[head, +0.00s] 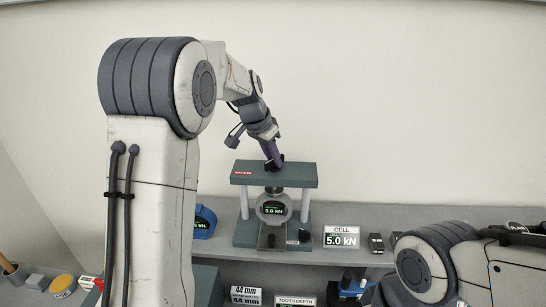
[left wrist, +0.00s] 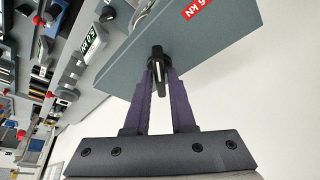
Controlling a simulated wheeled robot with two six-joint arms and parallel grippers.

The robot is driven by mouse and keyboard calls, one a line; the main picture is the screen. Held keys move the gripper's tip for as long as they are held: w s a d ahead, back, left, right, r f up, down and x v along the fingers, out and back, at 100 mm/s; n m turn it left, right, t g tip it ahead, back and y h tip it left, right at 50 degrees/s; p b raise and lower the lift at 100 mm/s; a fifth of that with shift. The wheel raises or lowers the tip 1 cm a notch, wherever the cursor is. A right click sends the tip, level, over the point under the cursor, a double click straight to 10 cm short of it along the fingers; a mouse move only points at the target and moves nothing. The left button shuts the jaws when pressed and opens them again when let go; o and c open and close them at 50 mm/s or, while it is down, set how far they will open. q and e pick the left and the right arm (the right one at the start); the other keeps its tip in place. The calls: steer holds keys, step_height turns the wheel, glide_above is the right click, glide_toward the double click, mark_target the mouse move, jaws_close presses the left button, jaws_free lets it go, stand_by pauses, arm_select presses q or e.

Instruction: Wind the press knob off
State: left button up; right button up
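The press (head: 303,174) stands on the bench shelf, with a grey-green top beam on two light posts. Its black press knob (left wrist: 157,62), a bar with a white stripe, sits on top of the beam (left wrist: 215,50). My left gripper (left wrist: 160,72) reaches down from above with its purple fingers on either side of the knob, apparently closed against it. In the head view the left gripper (head: 272,162) is at the middle of the beam and mostly hides the knob. My right arm shows at the lower right; its gripper is out of view.
A round gauge (head: 273,207) reading 5.0 kN hangs under the beam. A CELL 5.0 kN sign (head: 341,237) stands right of the press, a blue device (head: 203,222) left of it. A 44 mm sign (head: 246,296) is lower down. The wall behind is bare.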

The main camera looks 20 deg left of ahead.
arm_select(q)
jaws_close()
steer(key=shift+n, duration=0.3)
steer(key=n+y, duration=0.1)
steer(key=n, duration=0.1)
steer(key=n+y, duration=0.1)
steer(key=n, duration=0.2)
steer(key=shift+d, duration=0.2)
steer(key=n+y, duration=0.2)
steer(key=n, duration=0.3)
steer(key=shift+d+b, duration=0.1)
steer(key=shift+b, duration=0.3)
steer(key=o, duration=0.5)
jaws_free()
steer(key=shift+o, duration=0.2)
